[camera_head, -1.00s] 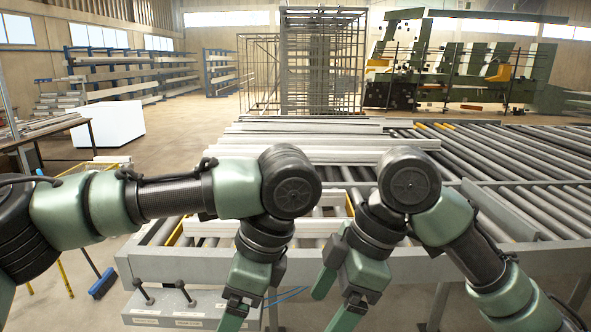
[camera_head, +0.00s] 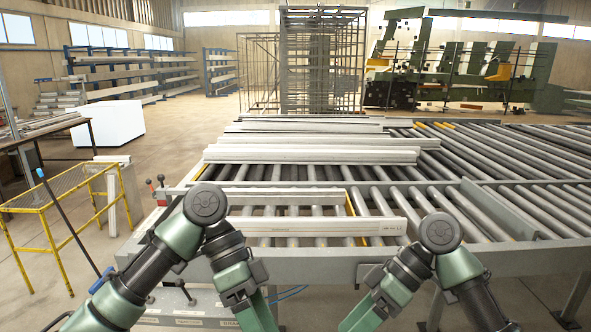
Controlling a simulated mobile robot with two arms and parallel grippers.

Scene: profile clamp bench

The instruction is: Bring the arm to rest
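My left arm comes in from the lower left and bends down at a round black-capped joint. Its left gripper (camera_head: 256,312) hangs in front of the roller bench, with its fingertips cut off by the bottom edge. My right arm comes in from the lower right, and its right gripper (camera_head: 362,314) points down and left, also cut off below. I see nothing held in either gripper, but the finger gaps are hidden. The roller bench (camera_head: 330,268) carries pale profiles; a long one (camera_head: 310,155) lies across the rollers, and a nearer one (camera_head: 300,227) lies near the front edge.
A labelled panel with black-knobbed levers (camera_head: 183,290) sits below the bench's front left, close to my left arm. A yellow frame stand (camera_head: 45,212) and a blue broom (camera_head: 102,279) are at left. Racks and a green machine (camera_head: 460,75) stand far back.

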